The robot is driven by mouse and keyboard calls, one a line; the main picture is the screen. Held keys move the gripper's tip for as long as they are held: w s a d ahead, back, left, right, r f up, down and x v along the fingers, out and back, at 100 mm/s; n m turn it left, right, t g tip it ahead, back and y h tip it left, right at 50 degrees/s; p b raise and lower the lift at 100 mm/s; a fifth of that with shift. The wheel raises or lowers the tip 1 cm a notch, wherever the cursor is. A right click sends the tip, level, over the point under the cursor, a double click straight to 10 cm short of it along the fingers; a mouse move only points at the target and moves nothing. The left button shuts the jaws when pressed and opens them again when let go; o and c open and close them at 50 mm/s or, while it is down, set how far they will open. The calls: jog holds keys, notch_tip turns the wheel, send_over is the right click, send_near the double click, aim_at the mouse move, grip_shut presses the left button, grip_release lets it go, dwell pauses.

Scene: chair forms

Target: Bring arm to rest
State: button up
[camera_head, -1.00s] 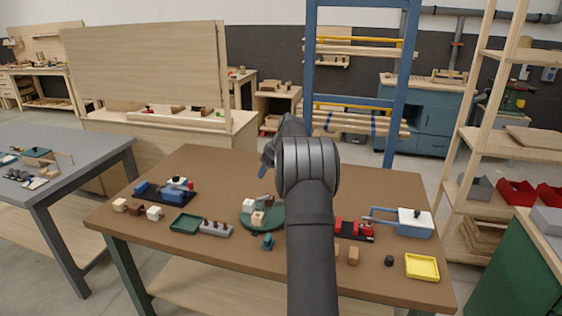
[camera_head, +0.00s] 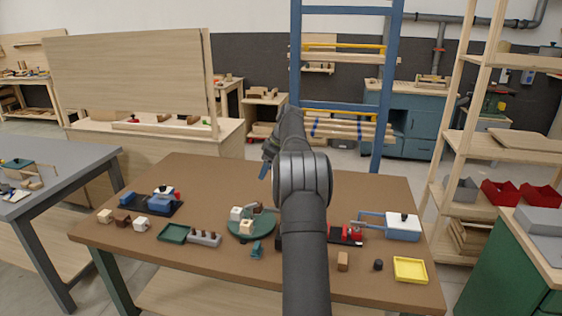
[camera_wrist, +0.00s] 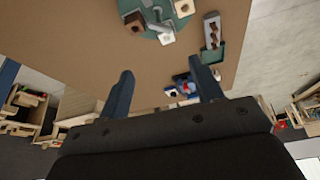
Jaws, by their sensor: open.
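My gripper (camera_wrist: 158,92) is open and empty in the wrist view, its two dark blue fingers spread apart. In the head view my gripper (camera_head: 266,160) shows only in part, since my own dark arm hides most of it. It is above the brown table (camera_head: 345,186) and apart from the objects there. In the wrist view the table (camera_wrist: 70,40) shows beyond the fingers, seen at a steep tilt.
On the table stand a green round plate (camera_head: 240,232) with white-topped blocks, a green tray (camera_head: 173,234), a grey block with pegs (camera_head: 204,238), a blue-and-white box (camera_head: 403,228) and a yellow tray (camera_head: 410,270). The back of the table is clear.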

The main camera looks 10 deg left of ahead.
jog(key=s+a+f+m+t+y, duration=0.1)
jog(key=s+a+f+m+t, duration=0.1)
jog(key=a+f+m+t, duration=0.3)
jog(key=shift+s+a+f+m, duration=0.25)
jog(key=shift+a+f+m, duration=0.15)
jog(key=shift+a+f, duration=1)
jog(key=shift+a+r, duration=0.1)
jog(key=shift+r, duration=0.05)
jog(key=shift+w, duration=0.1)
